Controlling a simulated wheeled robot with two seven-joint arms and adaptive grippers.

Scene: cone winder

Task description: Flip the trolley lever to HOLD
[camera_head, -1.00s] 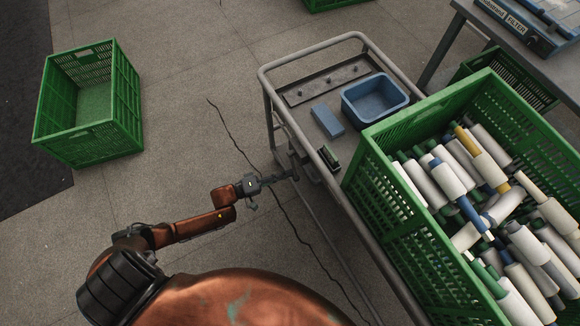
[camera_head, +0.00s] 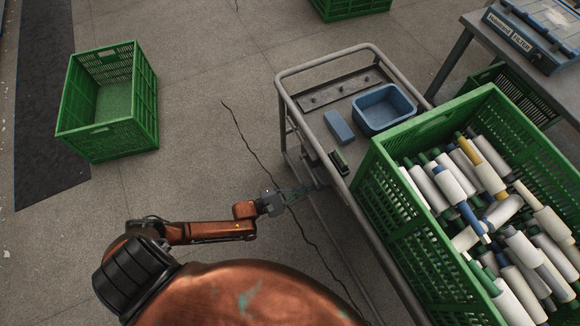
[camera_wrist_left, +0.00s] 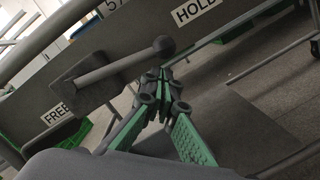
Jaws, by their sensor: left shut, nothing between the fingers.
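The trolley (camera_head: 284,102) stands right of centre in the head view. In the left wrist view its lever (camera_wrist_left: 115,69) is a grey bar ending in a dark ball knob (camera_wrist_left: 164,46). The bar runs from a mounting block toward the upper right. A FREE label (camera_wrist_left: 57,111) is at lower left and a HOLD label (camera_wrist_left: 194,11) at upper right. My left gripper (camera_wrist_left: 160,76) is shut and empty, its fingertips just below the knob in the picture; contact cannot be told. In the head view the left gripper (camera_head: 314,187) is at the trolley's near left side. My right gripper is not in view.
A green crate (camera_head: 408,205) full of yarn cones stands on the trolley, with a blue bin (camera_head: 384,108) and blue block (camera_head: 339,127) behind. An empty green crate (camera_head: 108,137) stands on the floor at left. Floor between it and the trolley is clear.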

